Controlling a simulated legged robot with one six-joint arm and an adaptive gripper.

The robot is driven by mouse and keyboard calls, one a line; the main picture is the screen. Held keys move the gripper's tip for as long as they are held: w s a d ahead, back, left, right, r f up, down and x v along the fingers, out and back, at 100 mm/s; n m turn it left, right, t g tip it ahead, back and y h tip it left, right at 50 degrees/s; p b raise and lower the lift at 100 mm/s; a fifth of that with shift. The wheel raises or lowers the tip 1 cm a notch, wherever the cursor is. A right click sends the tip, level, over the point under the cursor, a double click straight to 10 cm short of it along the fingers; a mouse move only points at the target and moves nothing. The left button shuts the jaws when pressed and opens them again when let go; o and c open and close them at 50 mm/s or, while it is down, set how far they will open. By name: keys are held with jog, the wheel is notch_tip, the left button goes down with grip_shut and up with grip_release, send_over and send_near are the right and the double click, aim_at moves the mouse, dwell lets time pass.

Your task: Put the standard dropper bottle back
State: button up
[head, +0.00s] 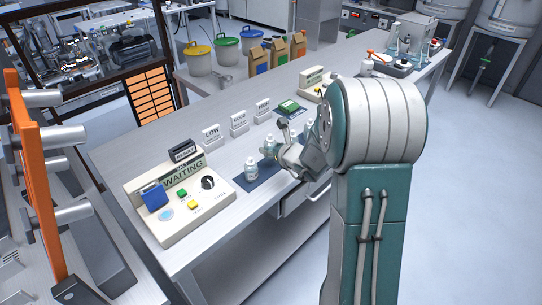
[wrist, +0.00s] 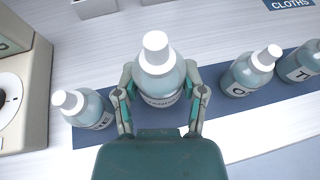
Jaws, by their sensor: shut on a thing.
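My gripper (wrist: 160,88) is shut on a white-capped dropper bottle (wrist: 157,68) with pale blue-green contents; its label is mostly hidden, so I cannot read its name surely. The held bottle is upright over the blue mat (wrist: 225,118), between a similar bottle (wrist: 83,107) on the left and another (wrist: 250,72) on the right. I cannot tell whether its base touches the mat. In the head view my gripper (head: 272,148) is at the bench's front side, just right of a standing bottle (head: 251,170).
A control box (head: 180,200) reading WAITING stands left of the mat. LOW (head: 211,135) and two other cards stand behind it. Another bottle (wrist: 301,62) stands at the wrist view's right edge. A green-topped item (head: 288,106) lies farther along the bench.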

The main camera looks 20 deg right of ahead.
jog(key=f, duration=0.2)
jog(key=d+f, duration=0.1)
jog(key=shift+w+d+f, duration=0.15)
jog(key=shift+f, duration=0.2)
jog(key=shift+a, duration=0.2)
jog(key=o, duration=1.1)
jog(key=shift+a, duration=0.1)
jog(key=shift+o, duration=0.2)
jog(key=shift+d, duration=0.2)
